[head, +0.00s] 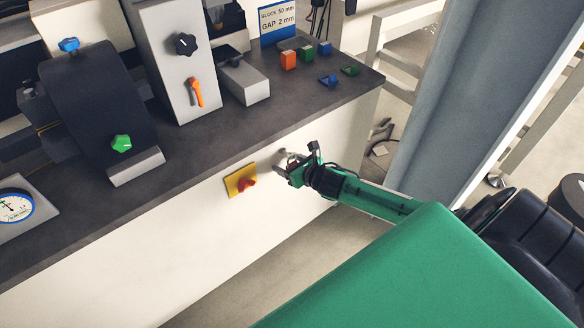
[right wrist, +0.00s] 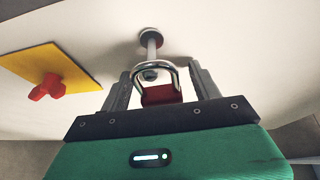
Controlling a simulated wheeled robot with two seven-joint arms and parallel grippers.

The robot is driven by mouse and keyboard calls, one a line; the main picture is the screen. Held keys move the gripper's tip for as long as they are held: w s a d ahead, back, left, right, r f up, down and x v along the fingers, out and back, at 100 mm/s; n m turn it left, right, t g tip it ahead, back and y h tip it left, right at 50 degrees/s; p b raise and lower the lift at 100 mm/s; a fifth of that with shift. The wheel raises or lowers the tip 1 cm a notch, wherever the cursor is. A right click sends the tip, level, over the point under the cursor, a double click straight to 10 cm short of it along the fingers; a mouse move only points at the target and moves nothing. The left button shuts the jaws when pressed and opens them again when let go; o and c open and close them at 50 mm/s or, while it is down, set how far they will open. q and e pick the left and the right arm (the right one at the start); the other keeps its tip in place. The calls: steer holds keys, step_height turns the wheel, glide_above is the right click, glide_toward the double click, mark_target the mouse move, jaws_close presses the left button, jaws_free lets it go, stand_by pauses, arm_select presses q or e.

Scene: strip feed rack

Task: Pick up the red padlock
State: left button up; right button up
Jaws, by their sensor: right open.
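The red padlock (right wrist: 160,95) shows in the right wrist view, with a red body and a silver shackle. Its shackle appears to hang on a metal peg (right wrist: 151,42) that sticks out of the pale cabinet front. My right gripper (right wrist: 159,76) is open, with one finger on each side of the padlock. I cannot tell whether either finger touches it. The lower part of the padlock is hidden behind the gripper body. In the head view my right gripper (head: 287,161) is at the cabinet front, and the padlock is hard to make out there. My left gripper is not in view.
A yellow plate with a red knob (head: 248,182) is on the cabinet front, left of my right gripper. The dark worktop (head: 200,150) above carries machine units, small coloured blocks (head: 289,60) and a gauge (head: 15,206). A grey column (head: 455,95) stands at the right.

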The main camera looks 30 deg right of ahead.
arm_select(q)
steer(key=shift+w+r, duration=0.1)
arm_select(e)
steer(key=shift+c, duration=0.4)
steer(key=c, duration=1.1)
steer(key=shift+r, duration=0.15)
steer(key=shift+r, duration=0.55)
steer(key=shift+s, duration=0.35)
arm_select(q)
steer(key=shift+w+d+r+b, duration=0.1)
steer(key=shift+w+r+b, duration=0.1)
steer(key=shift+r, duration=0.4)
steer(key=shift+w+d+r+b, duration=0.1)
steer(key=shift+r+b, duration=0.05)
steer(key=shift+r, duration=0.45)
arm_select(e)
steer(key=s+d, duration=0.2)
steer(key=s, duration=1.5)
steer(key=shift+d, duration=0.25)
